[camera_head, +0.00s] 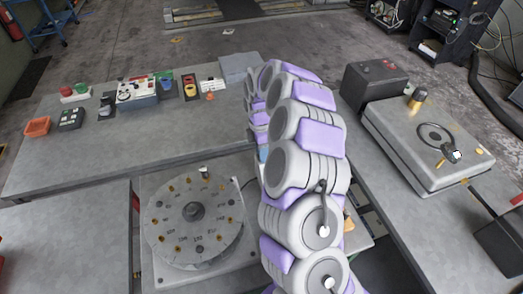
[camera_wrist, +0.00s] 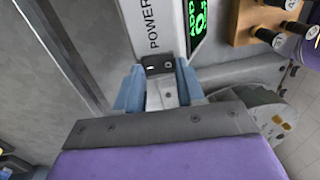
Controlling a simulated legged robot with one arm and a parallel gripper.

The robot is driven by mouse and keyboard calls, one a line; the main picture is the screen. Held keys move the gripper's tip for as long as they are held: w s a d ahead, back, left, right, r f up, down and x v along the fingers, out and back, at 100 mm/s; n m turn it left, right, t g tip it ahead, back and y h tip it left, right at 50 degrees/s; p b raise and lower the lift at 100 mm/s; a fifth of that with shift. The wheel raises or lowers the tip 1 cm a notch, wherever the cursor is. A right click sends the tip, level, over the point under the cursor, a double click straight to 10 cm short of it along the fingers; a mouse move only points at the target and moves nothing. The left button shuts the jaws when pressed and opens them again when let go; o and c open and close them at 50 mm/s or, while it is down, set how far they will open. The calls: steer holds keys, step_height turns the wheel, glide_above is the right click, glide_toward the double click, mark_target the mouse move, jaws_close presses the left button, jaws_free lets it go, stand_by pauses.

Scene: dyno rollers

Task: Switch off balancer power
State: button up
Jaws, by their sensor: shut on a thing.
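In the wrist view, the balancer's white panel (camera_wrist: 150,15) carries the word POWER, with a green-lit display (camera_wrist: 198,20) to the right of the label. A small black power switch (camera_wrist: 158,63) sits just below the word. My gripper (camera_wrist: 158,78) has its two blue fingers on either side of the switch and is shut on it. I cannot tell the switch's on or off position. In the head view, my purple and grey arm reaches forward and hides the gripper and most of the balancer.
In the head view, a round numbered dial plate (camera_head: 168,225) lies left of my arm. The grey table (camera_head: 60,165) behind holds several small control boxes. A metal case (camera_head: 405,150) stands on the right. In the wrist view, a wooden holder (camera_wrist: 250,18) is at upper right.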

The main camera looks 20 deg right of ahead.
steer(key=shift+t, duration=0.3)
steer(key=shift+s+p, duration=0.15)
steer(key=shift+p, duration=0.15)
steer(key=shift+t, duration=0.8)
steer(key=o, duration=1)
steer(key=shift+o, duration=0.2)
step_height(320, 180, up, 17)
steer(key=s+p, duration=0.1)
steer(key=p, duration=0.2)
